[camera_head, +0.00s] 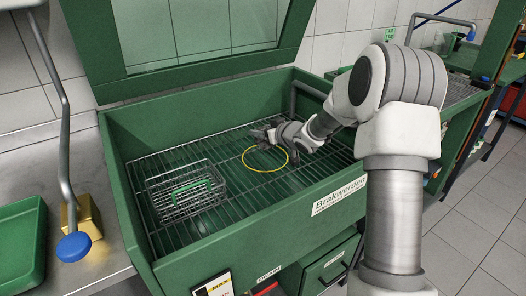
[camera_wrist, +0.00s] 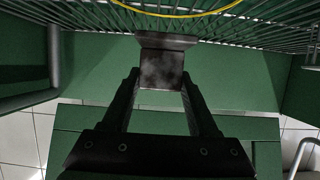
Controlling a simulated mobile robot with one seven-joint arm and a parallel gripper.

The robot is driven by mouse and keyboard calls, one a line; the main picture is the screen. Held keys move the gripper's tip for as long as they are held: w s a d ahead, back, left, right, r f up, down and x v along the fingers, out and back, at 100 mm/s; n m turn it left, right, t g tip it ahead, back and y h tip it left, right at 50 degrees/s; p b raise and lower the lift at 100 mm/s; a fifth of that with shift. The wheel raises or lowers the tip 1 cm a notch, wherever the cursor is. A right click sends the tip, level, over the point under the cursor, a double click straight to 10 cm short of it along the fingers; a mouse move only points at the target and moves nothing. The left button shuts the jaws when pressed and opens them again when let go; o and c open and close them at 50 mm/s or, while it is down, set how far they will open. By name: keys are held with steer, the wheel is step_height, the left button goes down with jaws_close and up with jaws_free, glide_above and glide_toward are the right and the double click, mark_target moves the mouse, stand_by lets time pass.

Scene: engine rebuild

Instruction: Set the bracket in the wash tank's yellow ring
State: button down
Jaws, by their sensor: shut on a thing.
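The green wash tank (camera_head: 240,228) stands open, with a wire rack (camera_head: 245,197) across its inside. The yellow ring (camera_head: 265,170) lies flat on the rack, right of its middle; part of its curve shows at the top of the wrist view (camera_wrist: 185,14). My gripper (camera_head: 281,133) is inside the tank opening, just above the far side of the ring. It is shut on the dark metal bracket (camera_wrist: 162,68), which sits between both fingertips in the wrist view. In the head view the bracket is small, and I cannot tell whether it touches the rack.
A wire basket (camera_head: 187,190) with a green handle stands on the rack left of the ring. The tank's raised lid (camera_head: 190,75) is behind. A green tray (camera_head: 22,245) and a brass block (camera_head: 88,218) are on the left counter. The rack's front is clear.

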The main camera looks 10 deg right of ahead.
mark_target(264, 141)
steer(key=shift+f+b, duration=1.1)
steer(key=shift+f, duration=1.3)
steer(key=shift+f, duration=0.1)
steer(key=shift+f, duration=0.15)
steer(key=shift+c, duration=0.8)
jaws_free()
steer(key=shift+s+d+r, duration=0.15)
steer(key=shift+s+r, duration=0.05)
steer(key=shift+r, duration=0.15)
steer(key=p+v, duration=0.3)
steer(key=v, duration=0.8)
steer(key=shift+s+d+p, duration=0.1)
steer(key=shift+s+p, duration=0.15)
steer(key=shift+p, duration=0.05)
